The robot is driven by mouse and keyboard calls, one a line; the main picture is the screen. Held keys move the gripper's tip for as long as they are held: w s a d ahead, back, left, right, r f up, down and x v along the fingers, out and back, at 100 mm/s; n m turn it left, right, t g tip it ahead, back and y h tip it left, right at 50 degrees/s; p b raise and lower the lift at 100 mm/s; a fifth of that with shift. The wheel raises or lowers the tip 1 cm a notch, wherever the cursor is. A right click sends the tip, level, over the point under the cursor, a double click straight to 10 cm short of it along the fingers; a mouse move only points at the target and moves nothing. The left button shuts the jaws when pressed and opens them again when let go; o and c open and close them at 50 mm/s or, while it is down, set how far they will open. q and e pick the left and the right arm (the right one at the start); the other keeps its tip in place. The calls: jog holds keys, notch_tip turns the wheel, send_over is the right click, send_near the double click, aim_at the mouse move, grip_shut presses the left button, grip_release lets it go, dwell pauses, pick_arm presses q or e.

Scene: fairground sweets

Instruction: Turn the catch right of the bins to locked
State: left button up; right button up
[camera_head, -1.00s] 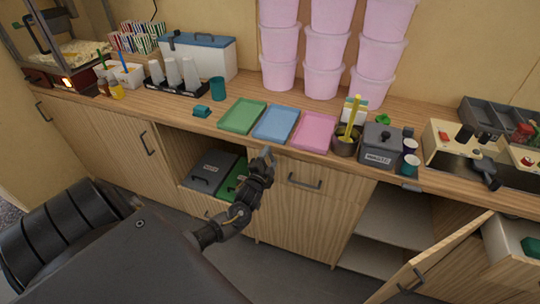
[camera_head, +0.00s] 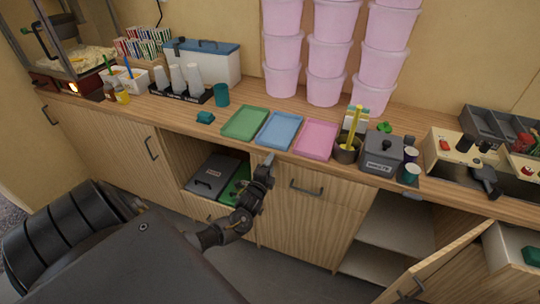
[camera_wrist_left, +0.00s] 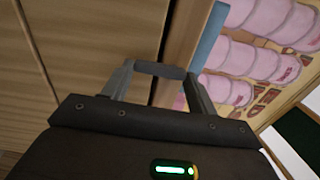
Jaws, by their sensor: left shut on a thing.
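The bins sit in the open compartment under the counter: a dark grey bin (camera_head: 203,184) with a label, and a green bin (camera_head: 232,187) beside it. My left gripper (camera_head: 269,160) is at the cabinet front, just right of this compartment and below the coloured trays. In the left wrist view a short dark grey bar, seemingly the catch (camera_wrist_left: 160,70), lies across between the fingertips, and the gripper is shut on it. In the head view the gripper hides the catch, so its setting cannot be read. My right gripper is not in view.
Green (camera_head: 245,122), blue (camera_head: 279,130) and pink (camera_head: 317,139) trays lie on the counter above. A drawer handle (camera_head: 306,188) is right of my gripper. A cabinet door (camera_head: 445,262) stands open at lower right. The floor in front is clear.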

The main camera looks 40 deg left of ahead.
pick_arm(q)
jog(key=o, duration=1)
jog(key=b+v, duration=0.1)
jog(key=v, duration=0.9)
jog(key=shift+s+b, duration=0.3)
jog(key=shift+s, duration=0.05)
jog(key=shift+d, duration=0.15)
